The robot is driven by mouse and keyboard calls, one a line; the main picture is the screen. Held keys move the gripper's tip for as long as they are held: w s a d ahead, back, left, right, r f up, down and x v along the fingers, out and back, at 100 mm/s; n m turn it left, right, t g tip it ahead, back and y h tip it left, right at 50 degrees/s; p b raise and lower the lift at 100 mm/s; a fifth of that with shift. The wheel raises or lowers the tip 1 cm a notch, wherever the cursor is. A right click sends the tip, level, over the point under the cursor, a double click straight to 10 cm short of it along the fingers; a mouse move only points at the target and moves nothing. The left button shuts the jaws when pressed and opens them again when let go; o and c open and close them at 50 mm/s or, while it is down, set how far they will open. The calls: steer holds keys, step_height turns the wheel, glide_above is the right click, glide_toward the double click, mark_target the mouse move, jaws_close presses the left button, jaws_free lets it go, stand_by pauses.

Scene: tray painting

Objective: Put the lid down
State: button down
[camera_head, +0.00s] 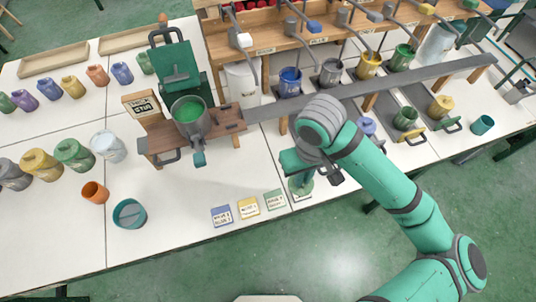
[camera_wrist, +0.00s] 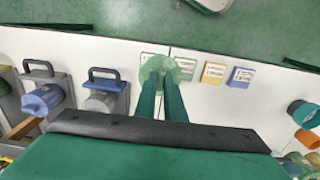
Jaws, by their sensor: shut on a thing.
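My gripper (camera_head: 302,176) is over the front edge of the white table, just right of a row of label cards. In the wrist view, the two green fingers (camera_wrist: 161,92) point down and are shut on a pale green round lid with a wavy rim (camera_wrist: 158,64). The lid (camera_head: 301,187) also shows in the head view, partly hidden below the gripper. It is over or beside a green-edged label card. I cannot tell whether it touches the table.
Blue (camera_head: 221,216), yellow (camera_head: 248,206) and green (camera_head: 275,200) cards lie left of the lid. A green pot (camera_head: 190,117) stands on a wooden stand. A teal cup (camera_head: 129,214) and an orange cup (camera_head: 95,193) stand left. Handled trays lie right. The front table is mostly clear.

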steer(key=w+a+f, duration=0.2)
steer(key=w, duration=0.1)
steer(key=w+a+f, duration=0.6)
steer(key=w, duration=0.1)
steer(key=shift+a+f, duration=0.15)
steer(key=shift+a, duration=0.05)
steer(key=shift+w+a+f, duration=0.3)
steer(key=shift+w+f, duration=0.15)
steer(key=shift+f, duration=0.15)
steer(key=shift+w+a+f, duration=0.15)
steer(key=shift+f, duration=1.6)
steer(key=shift+f, duration=0.15)
steer(key=c, duration=1.8)
jaws_free()
steer(key=shift+c, duration=0.2)
